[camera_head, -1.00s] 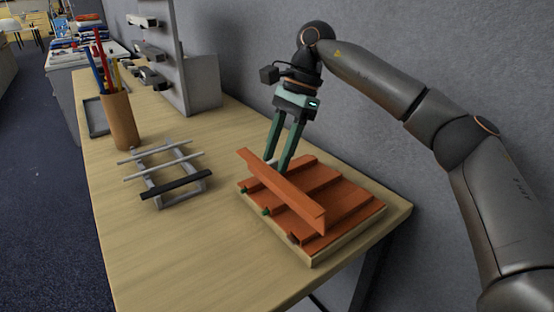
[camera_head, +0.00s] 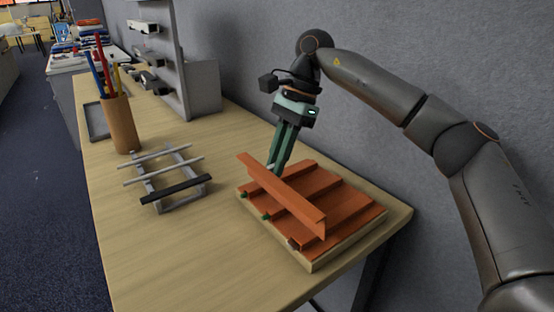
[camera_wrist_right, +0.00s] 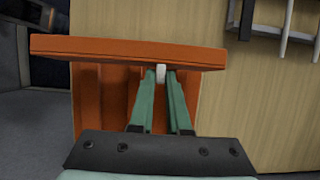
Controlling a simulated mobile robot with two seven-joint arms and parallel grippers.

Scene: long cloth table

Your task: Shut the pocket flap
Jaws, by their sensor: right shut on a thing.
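The pocket flap (camera_head: 285,196) is a long orange strip standing tilted up along the front of an orange ribbed pocket panel (camera_head: 345,204) on a pale wooden base. It also shows as an orange bar across the right wrist view (camera_wrist_right: 110,50). My right gripper (camera_head: 276,165) reaches down behind the flap's far left part. Its green fingers are close together, shut on a small white tab (camera_wrist_right: 160,71) at the flap's back side. The fingertips are partly hidden behind the flap in the head view. My left gripper is not in view.
A grey wire rack (camera_head: 170,182) with a dark bar stands left of the panel. A brown pencil cup (camera_head: 120,124) and a grey shelf stand (camera_head: 196,90) are farther back. The wall is close behind my right arm. The table's front left is clear.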

